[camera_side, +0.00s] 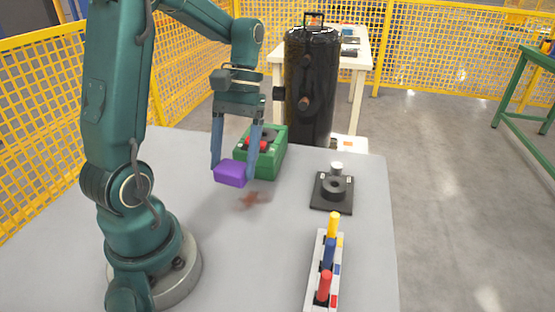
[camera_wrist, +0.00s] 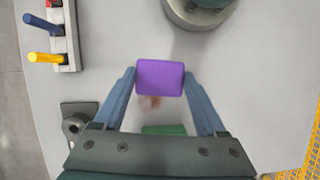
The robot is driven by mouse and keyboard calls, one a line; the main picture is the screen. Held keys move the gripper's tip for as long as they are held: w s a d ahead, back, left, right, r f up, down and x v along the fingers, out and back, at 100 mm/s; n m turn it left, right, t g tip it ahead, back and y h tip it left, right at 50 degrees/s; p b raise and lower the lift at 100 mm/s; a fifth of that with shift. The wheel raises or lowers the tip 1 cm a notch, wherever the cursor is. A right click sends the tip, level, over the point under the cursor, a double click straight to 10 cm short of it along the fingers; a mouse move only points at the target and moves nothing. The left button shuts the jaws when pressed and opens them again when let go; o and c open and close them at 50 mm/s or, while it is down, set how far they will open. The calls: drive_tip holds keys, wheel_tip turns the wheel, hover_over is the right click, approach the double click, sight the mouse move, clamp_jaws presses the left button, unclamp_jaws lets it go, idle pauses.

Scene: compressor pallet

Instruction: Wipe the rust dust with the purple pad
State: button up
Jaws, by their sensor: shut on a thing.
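The purple pad (camera_side: 230,173) is a small block held between the two blue fingers of my gripper (camera_side: 231,172). My gripper is shut on it, and the pad also shows between the fingertips in the wrist view (camera_wrist: 160,78). The pad appears to be above the table, but the exact gap is hard to tell. The rust dust (camera_side: 251,201) is a reddish-brown smudge on the grey table, a little right of and nearer the camera than the pad in the side view. In the wrist view the rust dust (camera_wrist: 152,102) shows partly behind the pad's lower edge.
A green bin (camera_side: 267,163) stands just behind the gripper. A black fixture (camera_side: 332,192) with a round part is to the right. A rack (camera_side: 315,275) with yellow, blue and red pegs is at front right. A black compressor tank (camera_side: 311,85) stands beyond the grey table (camera_side: 230,270).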

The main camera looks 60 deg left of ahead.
drive_tip(key=shift+w+d+f+n, duration=0.3)
drive_tip(key=shift+w+f+n, duration=0.1)
drive_tip(key=shift+w, duration=0.1)
drive_tip(key=shift+w+d+f+n, duration=0.25)
drive_tip(key=shift+w+f+n, duration=0.05)
drive_tip(key=shift+w+n, duration=0.15)
drive_tip(key=shift+f, duration=3.6)
drive_tip(key=shift+w+a+f, duration=0.2)
drive_tip(key=shift+w+f, duration=0.05)
drive_tip(key=shift+f, duration=0.4)
drive_tip(key=shift+c, duration=0.5)
drive_tip(key=shift+w+a+f, duration=0.2)
drive_tip(key=shift+w+a, duration=0.3)
drive_tip(key=shift+a, duration=0.05)
drive_tip(key=shift+w+a, duration=2.15)
drive_tip(key=shift+a, duration=0.05)
drive_tip(key=shift+s+d+r, duration=0.1)
drive_tip(key=shift+s+d, duration=2.9)
drive_tip(key=shift+s+a, duration=0.5)
drive_tip(key=shift+a, duration=0.1)
drive_tip(key=shift+w+a, duration=2.95)
drive_tip(key=shift+w, duration=0.05)
drive_tip(key=shift+s+d, duration=3.05)
drive_tip(key=shift+a+r, duration=0.1)
drive_tip(key=shift+r, duration=4)
drive_tip(key=shift+m, duration=0.25)
